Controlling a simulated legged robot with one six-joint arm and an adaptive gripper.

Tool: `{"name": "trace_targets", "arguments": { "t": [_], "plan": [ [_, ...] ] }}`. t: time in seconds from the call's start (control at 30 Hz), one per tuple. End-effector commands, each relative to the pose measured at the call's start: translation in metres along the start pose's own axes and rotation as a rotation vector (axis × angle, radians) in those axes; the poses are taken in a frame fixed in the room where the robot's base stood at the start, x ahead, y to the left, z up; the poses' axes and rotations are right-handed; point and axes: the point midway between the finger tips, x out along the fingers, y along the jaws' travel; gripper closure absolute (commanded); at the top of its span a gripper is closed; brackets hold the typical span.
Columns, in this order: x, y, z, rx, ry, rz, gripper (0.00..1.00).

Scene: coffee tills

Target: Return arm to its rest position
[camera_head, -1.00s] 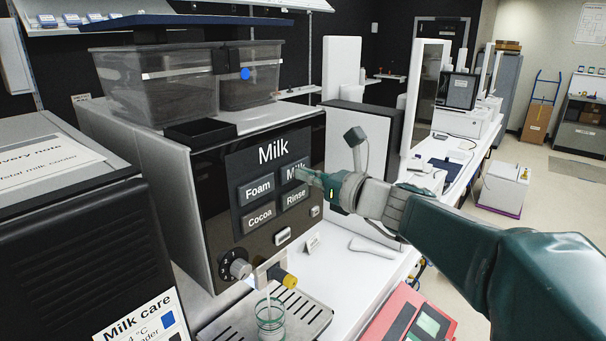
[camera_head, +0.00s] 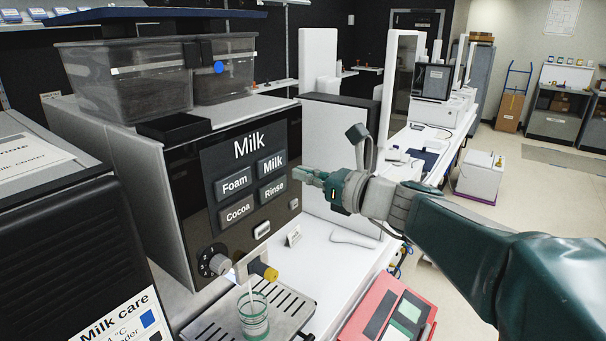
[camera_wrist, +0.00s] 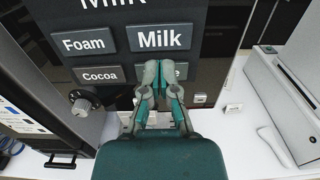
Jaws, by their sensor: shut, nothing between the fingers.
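My gripper (camera_head: 308,176) is shut and empty, held in the air to the right of the milk machine's (camera_head: 187,205) button panel. In the head view it is apart from the Milk button (camera_head: 271,164) and the Rinse button (camera_head: 273,190). In the wrist view my gripper (camera_wrist: 160,78) shows with its fingertips together, just below the Milk button (camera_wrist: 160,38), and it covers part of the Rinse button. My teal arm reaches in from the right.
A glass (camera_head: 253,318) stands on the drip tray (camera_head: 293,307) under the yellow-tipped spout (camera_head: 264,271). A white panel (camera_head: 340,165) stands behind my gripper. A red device (camera_head: 389,318) lies at the front. Open floor lies to the right.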

Motion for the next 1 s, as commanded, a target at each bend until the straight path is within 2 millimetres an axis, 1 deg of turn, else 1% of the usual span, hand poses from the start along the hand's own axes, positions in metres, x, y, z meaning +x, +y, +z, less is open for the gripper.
{"name": "trace_targets", "arguments": {
  "t": [0.13,0.2,0.27,0.37,0.4,0.5,0.57,0.7,0.83,0.97,1.0],
  "plan": [
    [0.0,0.0,0.0,-0.003,0.002,0.001,1.0],
    [-0.002,0.005,-0.002,-0.032,0.019,0.009,1.0],
    [-0.005,0.014,-0.008,-0.096,0.056,0.026,1.0],
    [-0.018,0.038,-0.025,-0.284,0.162,0.082,1.0],
    [-0.024,0.049,-0.034,-0.376,0.213,0.112,1.0],
    [-0.044,0.072,-0.057,-0.61,0.334,0.199,1.0],
    [-0.058,0.083,-0.071,-0.748,0.403,0.255,1.0],
    [-0.093,0.103,-0.103,-1.068,0.558,0.406,1.0],
    [-0.13,0.114,-0.13,-1.357,0.691,0.575,1.0],
    [-0.169,0.119,-0.153,-1.635,0.815,0.769,1.0],
    [-0.181,0.119,-0.159,-1.716,0.851,0.836,1.0]
  ]
}}
